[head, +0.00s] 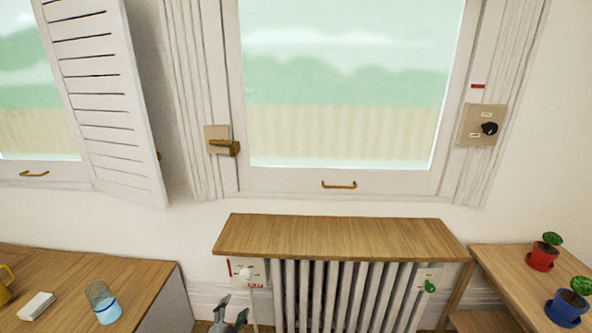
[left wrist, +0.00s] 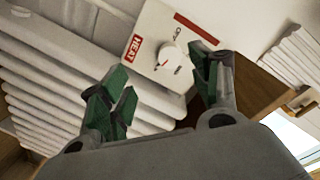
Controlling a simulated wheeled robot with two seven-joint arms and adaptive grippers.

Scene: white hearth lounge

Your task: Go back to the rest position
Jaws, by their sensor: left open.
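My left gripper (head: 231,312) shows at the bottom edge of the head view, in front of the radiator's left end. In the left wrist view its green-padded fingers (left wrist: 163,90) are spread apart with nothing between them. Beyond them is a white panel with a red HEAT label and a white round dial (left wrist: 168,62). The same dial (head: 245,273) shows in the head view, left of the radiator fins. The fingertips appear apart from the dial. My right gripper is in neither view.
A wooden shelf (head: 335,237) covers the radiator (head: 340,295). At left, a cabinet top (head: 140,280) holds a glass (head: 102,303) and a white block (head: 36,306). At right, a wooden surface (head: 500,266) holds red (head: 542,257) and blue (head: 566,306) plant pots. The window stands behind.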

